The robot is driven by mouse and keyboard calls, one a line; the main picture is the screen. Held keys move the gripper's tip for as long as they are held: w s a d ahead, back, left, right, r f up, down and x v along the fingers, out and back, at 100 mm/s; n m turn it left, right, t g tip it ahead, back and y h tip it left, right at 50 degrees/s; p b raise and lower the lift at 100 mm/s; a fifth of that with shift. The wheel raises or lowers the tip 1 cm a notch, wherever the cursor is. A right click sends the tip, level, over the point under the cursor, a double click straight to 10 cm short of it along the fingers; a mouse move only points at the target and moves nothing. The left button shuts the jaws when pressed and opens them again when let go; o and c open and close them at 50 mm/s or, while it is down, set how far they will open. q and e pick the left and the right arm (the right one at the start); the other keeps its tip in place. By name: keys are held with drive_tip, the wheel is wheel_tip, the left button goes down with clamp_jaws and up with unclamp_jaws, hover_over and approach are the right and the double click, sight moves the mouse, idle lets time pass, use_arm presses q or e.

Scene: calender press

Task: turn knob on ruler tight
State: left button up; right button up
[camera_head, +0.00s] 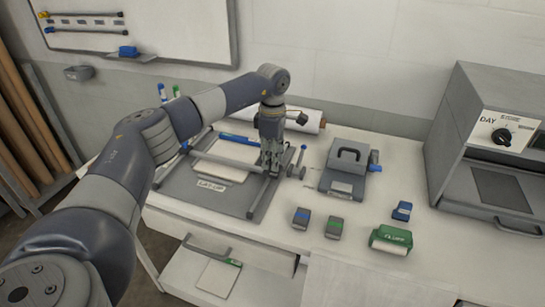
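A dark grey flat board (183,190) with a metal frame lies on the white table. A grey bar (222,160), which looks like the ruler, crosses it above a pale sheet (222,172). A small upright post with a blue top (303,148) stands at the right of the frame. My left gripper (269,172) points down at the right end of the bar. Its fingers are close together and hide that end, so I cannot tell whether they touch a knob there. My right gripper is not in view.
A grey cabinet with a dial (502,136) stands at far right. An open drawer (195,270) juts out in front.

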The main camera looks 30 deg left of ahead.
use_arm(q)
drive_tip(key=shift+o, duration=1.2)
drive_tip(key=shift+r, duration=0.1)
wheel_tip(320, 180, up, 12)
drive_tip(key=shift+f, duration=0.2)
